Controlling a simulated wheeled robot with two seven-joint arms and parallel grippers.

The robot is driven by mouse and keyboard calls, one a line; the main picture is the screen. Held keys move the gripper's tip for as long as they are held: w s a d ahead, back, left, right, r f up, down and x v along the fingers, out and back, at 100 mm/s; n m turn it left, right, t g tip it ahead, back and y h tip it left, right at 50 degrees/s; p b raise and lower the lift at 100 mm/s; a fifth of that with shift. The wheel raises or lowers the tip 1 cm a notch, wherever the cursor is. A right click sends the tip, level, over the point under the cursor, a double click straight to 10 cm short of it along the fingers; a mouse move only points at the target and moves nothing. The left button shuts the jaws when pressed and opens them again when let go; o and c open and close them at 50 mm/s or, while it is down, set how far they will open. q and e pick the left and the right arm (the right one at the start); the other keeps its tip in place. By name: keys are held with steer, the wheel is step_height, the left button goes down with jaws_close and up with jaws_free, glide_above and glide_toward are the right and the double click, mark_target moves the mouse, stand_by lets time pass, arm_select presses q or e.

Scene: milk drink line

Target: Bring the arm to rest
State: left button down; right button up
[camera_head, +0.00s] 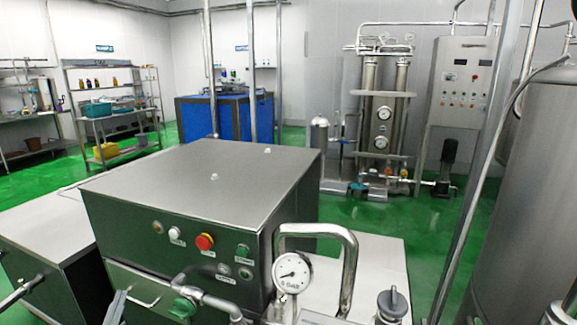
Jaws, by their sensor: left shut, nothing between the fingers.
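Part of my left gripper (117,306) shows at the bottom edge, left of centre, as a small grey piece in front of the steel machine. It is shut and empty. Most of it is cut off by the frame. My right gripper is not in view.
A pressure gauge (291,272) and a bent steel pipe (349,262) stand close in front at the bottom centre. A large steel tank (535,190) fills the right side. Green floor (375,218) lies open behind. Shelves (112,110) and a blue unit (232,117) stand farther back.

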arm_select(q)
steer(key=s+d+f+n+g+y, duration=0.2)
steer(key=d+f+n+g, duration=0.15)
steer(key=f+g, duration=0.35)
steer(key=s+d+f+n+g+y, duration=0.2)
steer(key=d+f+g+y, duration=0.15)
steer(key=f, duration=0.55)
steer(key=s+d+f+g, duration=0.3)
steer(key=s+g, duration=0.1)
steer(key=s, duration=0.3)
steer(key=s+d+f+n+g+h, duration=0.1)
steer(key=s+d+f+g, duration=0.2)
steer(key=s, duration=0.4)
steer(key=s+d+f+g, duration=0.2)
steer(key=s+f+g, duration=0.1)
steer(key=s+g, duration=0.3)
step_height(320, 180, down, 24)
steer(key=s+f, duration=0.1)
steer(key=s, duration=0.1)
steer(key=s+a+f, duration=0.2)
steer(key=s+f, duration=0.5)
steer(key=s, duration=0.1)
steer(key=s+a+f+g, duration=0.1)
steer(key=s+a+f, duration=0.1)
steer(key=s+f, duration=0.6)
steer(key=shift+a+f, duration=0.15)
steer(key=shift+a, duration=0.1)
